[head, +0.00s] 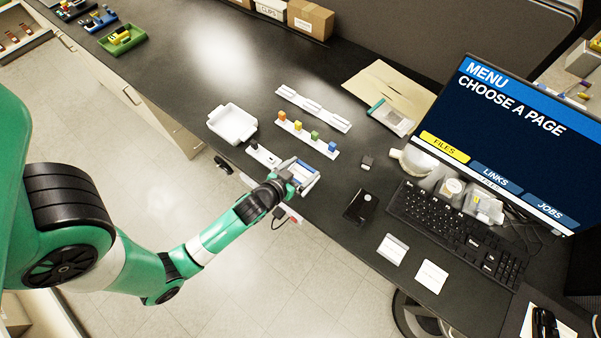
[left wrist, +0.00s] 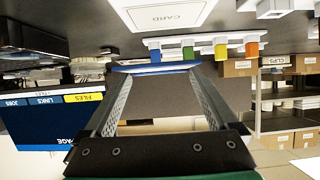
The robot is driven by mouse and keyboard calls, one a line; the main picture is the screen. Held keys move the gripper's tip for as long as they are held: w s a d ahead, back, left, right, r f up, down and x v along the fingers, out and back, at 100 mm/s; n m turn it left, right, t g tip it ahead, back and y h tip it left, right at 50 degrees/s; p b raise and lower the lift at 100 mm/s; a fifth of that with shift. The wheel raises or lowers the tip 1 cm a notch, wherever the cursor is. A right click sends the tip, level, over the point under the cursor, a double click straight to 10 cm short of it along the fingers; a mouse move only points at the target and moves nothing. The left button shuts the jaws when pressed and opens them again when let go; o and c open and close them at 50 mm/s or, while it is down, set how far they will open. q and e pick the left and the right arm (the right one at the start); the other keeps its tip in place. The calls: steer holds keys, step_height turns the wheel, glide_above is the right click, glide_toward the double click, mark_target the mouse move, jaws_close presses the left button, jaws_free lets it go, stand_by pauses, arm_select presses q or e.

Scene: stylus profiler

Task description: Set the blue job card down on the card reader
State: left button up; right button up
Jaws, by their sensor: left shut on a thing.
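My left gripper (head: 303,176) is shut on the blue job card (head: 304,169) and holds it over the front edge area of the dark bench. In the left wrist view, the card (left wrist: 155,68) shows edge-on as a thin blue strip between the fingertips. A white panel marked CARD, which looks like the card reader (left wrist: 168,14), lies close to the card in that view, with a gap between them in the picture. In the head view the gripper hides most of that spot. I cannot tell the exact height. My right gripper is not in view.
A white rail with coloured blocks (head: 307,137) stands just behind the gripper. A white tray (head: 232,124) is to the left. A black box (head: 360,206), keyboard (head: 455,228) and monitor (head: 510,130) are to the right. The bench's front edge is close.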

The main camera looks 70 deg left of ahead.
mark_target(300, 173)
arm_select(q)
steer(key=shift+a+f, duration=0.65)
steer(key=shift+f, duration=0.1)
steer(key=shift+a+f+b, duration=0.2)
steer(key=shift+f+b, duration=0.45)
steer(key=shift+f, duration=1.15)
steer(key=shift+f, duration=0.15)
steer(key=o, duration=0.9)
steer(key=shift+o, duration=0.2)
